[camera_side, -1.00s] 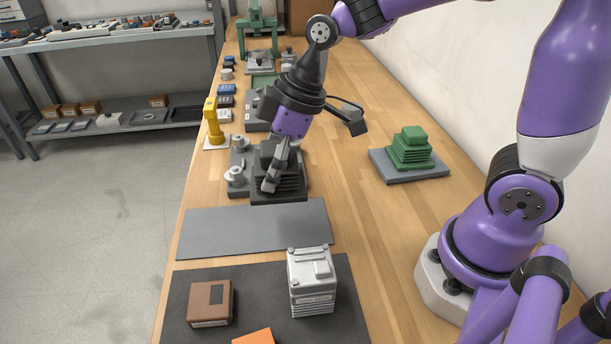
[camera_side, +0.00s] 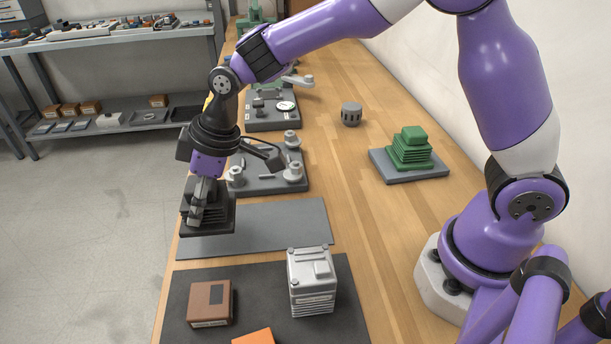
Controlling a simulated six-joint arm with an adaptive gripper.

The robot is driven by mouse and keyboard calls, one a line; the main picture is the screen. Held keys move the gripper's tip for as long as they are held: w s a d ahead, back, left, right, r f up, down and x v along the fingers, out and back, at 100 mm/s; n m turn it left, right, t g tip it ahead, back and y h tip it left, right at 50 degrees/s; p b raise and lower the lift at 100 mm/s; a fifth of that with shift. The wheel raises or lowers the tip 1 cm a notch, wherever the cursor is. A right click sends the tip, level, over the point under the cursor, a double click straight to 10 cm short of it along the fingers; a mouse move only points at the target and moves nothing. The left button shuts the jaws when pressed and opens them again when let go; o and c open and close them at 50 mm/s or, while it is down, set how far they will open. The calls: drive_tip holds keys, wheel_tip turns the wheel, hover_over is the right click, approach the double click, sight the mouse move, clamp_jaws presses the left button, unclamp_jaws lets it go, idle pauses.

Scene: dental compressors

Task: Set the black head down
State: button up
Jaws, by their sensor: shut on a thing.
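My gripper (camera_side: 203,204) points down and is shut on the black head (camera_side: 222,220), a dark finned block. The head is over the left end of the plain grey mat (camera_side: 285,222). I cannot tell whether its underside touches the mat or hangs just above it. The fingers and wrist hide part of the head's top and back.
A grey fixture plate (camera_side: 268,184) with light posts lies just behind the mat. A silver finned block (camera_side: 311,281) and a brown box (camera_side: 210,302) stand on a dark mat in front. A green finned head (camera_side: 410,148) and a dark cylinder (camera_side: 351,114) are to the right.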

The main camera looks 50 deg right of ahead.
sight(205, 211)
drive_tip(key=shift+w+d+f, duration=0.45)
drive_tip(key=shift+w, duration=0.25)
drive_tip(key=shift+f, duration=2.05)
drive_tip(key=o, duration=1.3)
drive_tip(key=shift+f, duration=0.15)
drive_tip(key=v, duration=1.2)
drive_tip(key=s+d+r+m+h, duration=0.1)
drive_tip(key=s+d+m, duration=0.2)
drive_tip(key=s+d, duration=0.1)
drive_tip(key=s+d+r+m+t+h, duration=0.1)
drive_tip(key=s+d+m, duration=0.2)
drive_tip(key=s, duration=0.3)
drive_tip(key=s+d+r+m+t+h, duration=0.1)
drive_tip(key=s+d+r+m, duration=0.1)
drive_tip(key=s+d, duration=0.3)
drive_tip(key=shift+s+d+m, duration=0.25)
drive_tip(key=shift+d+m, duration=0.15)
drive_tip(key=shift+m, duration=0.1)
